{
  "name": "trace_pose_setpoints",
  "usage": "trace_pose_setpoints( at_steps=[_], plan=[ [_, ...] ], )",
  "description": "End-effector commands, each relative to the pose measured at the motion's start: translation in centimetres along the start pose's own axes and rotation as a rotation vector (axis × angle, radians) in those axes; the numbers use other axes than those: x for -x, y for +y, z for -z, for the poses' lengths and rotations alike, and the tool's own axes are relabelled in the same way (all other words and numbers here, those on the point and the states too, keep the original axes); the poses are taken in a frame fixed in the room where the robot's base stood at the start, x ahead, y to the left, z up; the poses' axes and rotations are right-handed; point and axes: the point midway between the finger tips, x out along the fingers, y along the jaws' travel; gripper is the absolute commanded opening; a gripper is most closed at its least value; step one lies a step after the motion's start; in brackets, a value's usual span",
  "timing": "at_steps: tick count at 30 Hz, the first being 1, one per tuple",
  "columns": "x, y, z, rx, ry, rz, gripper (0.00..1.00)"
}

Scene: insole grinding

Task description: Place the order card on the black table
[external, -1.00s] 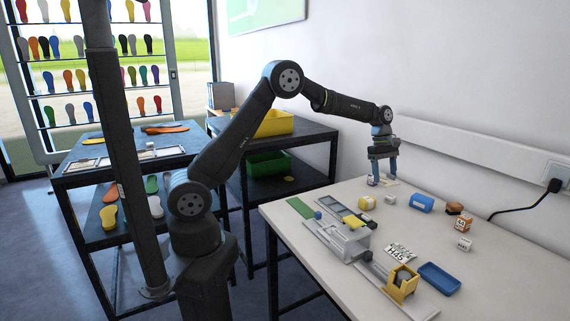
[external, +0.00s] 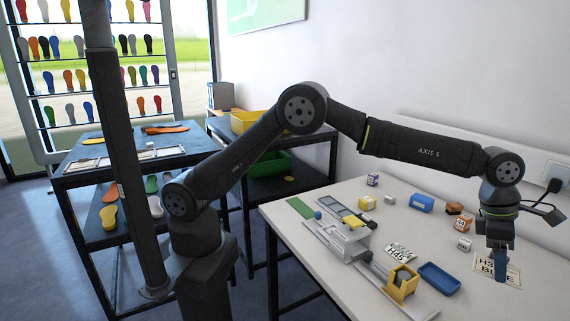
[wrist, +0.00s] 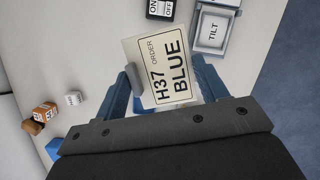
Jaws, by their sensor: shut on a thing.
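The order card (external: 508,270) is cream with a dark border and reads "H37 ORDER BLUE" in the wrist view (wrist: 158,66). My gripper (external: 498,268) is shut on it; its blue fingers (wrist: 170,82) are on either side of the card. The card is over the right end of the white table, its height above the top hard to tell. A black table (external: 300,131) with bins stands at the back, and another dark table (external: 125,167) with insoles stands at the left, both far from my gripper.
The white table (external: 320,290) carries a grey fixture (external: 350,243), a yellow holder (external: 402,284), a blue tray (external: 439,278), a lettered plate (external: 400,252) and several small cubes. The wrist view shows an ON/OFF switch (wrist: 160,9) and a TILT box (wrist: 213,30).

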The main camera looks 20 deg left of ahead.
Motion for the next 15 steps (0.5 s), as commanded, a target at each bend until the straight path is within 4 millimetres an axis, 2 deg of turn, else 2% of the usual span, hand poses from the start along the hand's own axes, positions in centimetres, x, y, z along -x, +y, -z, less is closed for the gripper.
trace_pose_setpoints(
  at_steps=[3,10,15],
  plan=[
    [-0.4,-2.1,-1.2,0.014,0.0,-0.005,0.45],
    [-4.0,-1.9,0.1,0.019,0.003,-0.004,0.45],
    [-5.5,-1.1,0.5,0.021,0.001,-0.005,0.45]
  ],
)
